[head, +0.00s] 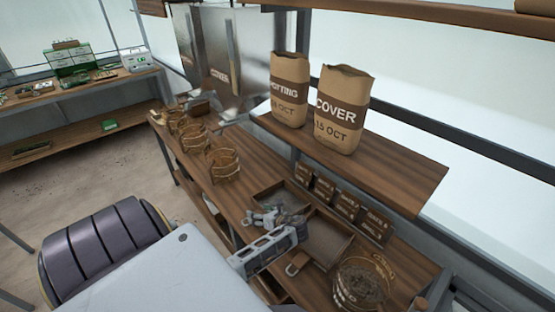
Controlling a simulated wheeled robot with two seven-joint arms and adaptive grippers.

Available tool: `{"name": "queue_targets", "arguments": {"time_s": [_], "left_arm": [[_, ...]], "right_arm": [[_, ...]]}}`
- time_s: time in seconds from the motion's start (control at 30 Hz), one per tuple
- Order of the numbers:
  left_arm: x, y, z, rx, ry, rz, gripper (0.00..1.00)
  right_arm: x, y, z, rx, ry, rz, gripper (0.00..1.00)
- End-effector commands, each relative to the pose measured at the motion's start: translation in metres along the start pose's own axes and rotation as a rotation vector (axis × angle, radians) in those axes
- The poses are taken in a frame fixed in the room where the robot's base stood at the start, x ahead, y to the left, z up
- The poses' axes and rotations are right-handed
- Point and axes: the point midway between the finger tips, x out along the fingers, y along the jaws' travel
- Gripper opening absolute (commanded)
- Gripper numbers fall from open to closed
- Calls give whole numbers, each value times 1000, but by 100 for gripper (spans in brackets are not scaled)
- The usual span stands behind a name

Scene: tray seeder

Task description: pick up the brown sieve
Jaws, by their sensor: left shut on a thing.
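My left gripper (266,217) is over the wooden bench, at the near side of a shallow wooden tray (330,236). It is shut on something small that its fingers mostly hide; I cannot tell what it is. A round brown rimmed vessel (362,283), with dark crumbly stuff inside, stands at the bench's near right. Several round brown banded vessels stand farther left on the bench, the nearest one (224,163) apart from the gripper. I cannot tell which of these round things is the brown sieve. My right gripper is not in view.
Two paper sacks, one marked potting (290,91) and one marked cover (342,110), stand on a raised shelf (400,170). Small dark labelled cards (346,207) stand behind the tray. A metal hopper (225,62) is at the back. A side bench (75,90) stands far left.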

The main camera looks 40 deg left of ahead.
Motion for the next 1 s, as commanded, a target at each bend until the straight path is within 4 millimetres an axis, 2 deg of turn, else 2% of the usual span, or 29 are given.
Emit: {"name": "queue_targets", "arguments": {"time_s": [0.37, 0.53, 0.77, 1.0], "left_arm": [[-1, 0, 2, -2, 0, -1, 38], [-4, 2, 8, -3, -1, -1, 38], [-14, 7, 28, -3, -2, -1, 38], [-28, 15, 55, -4, -2, -1, 38]], "right_arm": [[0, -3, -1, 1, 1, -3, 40], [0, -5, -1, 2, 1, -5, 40], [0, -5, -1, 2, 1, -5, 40], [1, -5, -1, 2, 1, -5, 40]]}}
